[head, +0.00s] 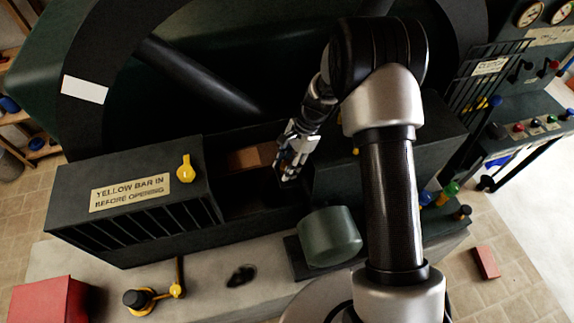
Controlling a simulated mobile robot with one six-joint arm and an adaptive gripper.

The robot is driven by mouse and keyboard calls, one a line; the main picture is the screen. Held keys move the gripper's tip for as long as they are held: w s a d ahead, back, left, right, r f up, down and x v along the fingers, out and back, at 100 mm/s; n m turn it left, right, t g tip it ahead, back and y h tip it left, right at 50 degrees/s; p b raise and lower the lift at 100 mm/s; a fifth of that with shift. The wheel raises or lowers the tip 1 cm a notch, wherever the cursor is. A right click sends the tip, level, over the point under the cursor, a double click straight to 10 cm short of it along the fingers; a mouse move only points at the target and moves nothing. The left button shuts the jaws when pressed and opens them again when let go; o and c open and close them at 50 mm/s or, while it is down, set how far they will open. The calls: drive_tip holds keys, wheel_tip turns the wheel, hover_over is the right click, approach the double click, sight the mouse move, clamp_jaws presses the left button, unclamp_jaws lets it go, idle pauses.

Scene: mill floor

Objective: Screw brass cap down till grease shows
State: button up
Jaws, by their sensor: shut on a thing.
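My gripper (290,165) points down into the dark recess between the two dark green housings, below the spokes of the big wheel. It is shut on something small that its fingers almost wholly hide. From its place down in the recess I take this to be the brass cap, but I see no clear brass there. No grease can be made out at this size.
The left housing (130,230) has a yellow knob (185,169) and a plate reading "YELLOW BAR IN BEFORE OPENING" (130,192). A brown block (250,158) lies behind the gripper. A grey-green cylinder (330,237) stands in front. A yellow-and-black lever (150,298) and red box (48,300) are nearer.

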drive_tip(key=n+g, duration=0.1)
drive_tip(key=n, duration=0.2)
drive_tip(key=n+h+b, duration=0.1)
drive_tip(key=n, duration=0.1)
drive_tip(key=shift+n+g, duration=0.4)
drive_tip(key=n+h, duration=0.1)
drive_tip(key=n, duration=0.1)
drive_tip(key=n+h+b, duration=0.1)
drive_tip(key=n, duration=0.2)
drive_tip(key=shift+n+g, duration=0.3)
drive_tip(key=shift+g, duration=0.1)
drive_tip(key=shift+h, duration=0.3)
drive_tip(key=o, duration=1.1)
drive_tip(key=shift+c, duration=0.2)
drive_tip(key=v, duration=1.2)
